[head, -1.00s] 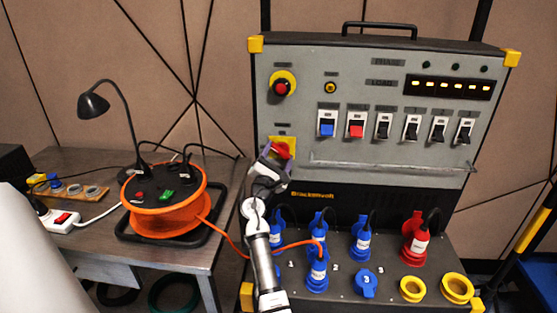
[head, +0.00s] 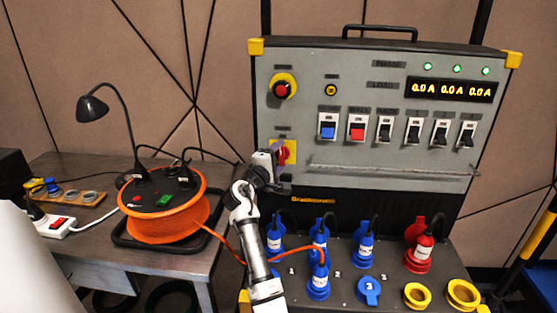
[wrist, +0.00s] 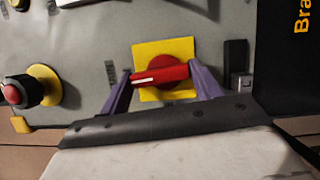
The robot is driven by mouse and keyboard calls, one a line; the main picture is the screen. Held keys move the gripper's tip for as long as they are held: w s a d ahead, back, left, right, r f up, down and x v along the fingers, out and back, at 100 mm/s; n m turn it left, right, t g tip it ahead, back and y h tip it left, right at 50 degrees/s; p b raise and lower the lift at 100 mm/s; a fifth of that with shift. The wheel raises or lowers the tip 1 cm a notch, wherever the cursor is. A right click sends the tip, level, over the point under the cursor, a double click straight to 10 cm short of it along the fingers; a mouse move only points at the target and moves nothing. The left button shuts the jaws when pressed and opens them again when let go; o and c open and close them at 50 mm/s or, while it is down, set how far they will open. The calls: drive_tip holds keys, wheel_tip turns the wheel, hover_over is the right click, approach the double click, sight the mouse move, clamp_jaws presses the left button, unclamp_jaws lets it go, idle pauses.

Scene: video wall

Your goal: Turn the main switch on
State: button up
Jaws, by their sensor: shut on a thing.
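The main switch is a red rotary handle (wrist: 172,72) on a yellow plate (wrist: 150,50), seen in the wrist view. In the head view the red handle (head: 283,156) and its yellow plate (head: 291,147) are at the lower left of the grey panel, partly hidden by my gripper (head: 279,157). My gripper's purple fingers (wrist: 160,73) are on either side of the handle in the wrist view, shut on it. The load display (head: 451,89) reads 0.0 A in three fields. Green phase lights (head: 457,68) above it are lit.
A red emergency button (head: 281,89) on a yellow base sits above the switch. A row of breakers (head: 413,130) and a rail (head: 390,170) are to the right. Plugs and sockets (head: 365,250) fill the lower shelf. An orange cable reel (head: 165,225) stands on the table at left.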

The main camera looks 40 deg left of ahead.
drive_tip(key=shift+m+g, duration=0.3)
drive_tip(key=shift+m, duration=0.3)
drive_tip(key=o, duration=1)
drive_tip(key=shift+d, duration=0.1)
drive_tip(key=s+b, duration=0.1)
drive_tip(key=s, duration=0.3)
drive_tip(key=s+d+b, duration=0.1)
drive_tip(key=s, duration=0.4)
drive_tip(key=s+d+b, duration=0.1)
drive_tip(key=s, duration=0.3)
drive_tip(key=shift+s+r, duration=0.1)
drive_tip(key=shift+s, duration=0.2)
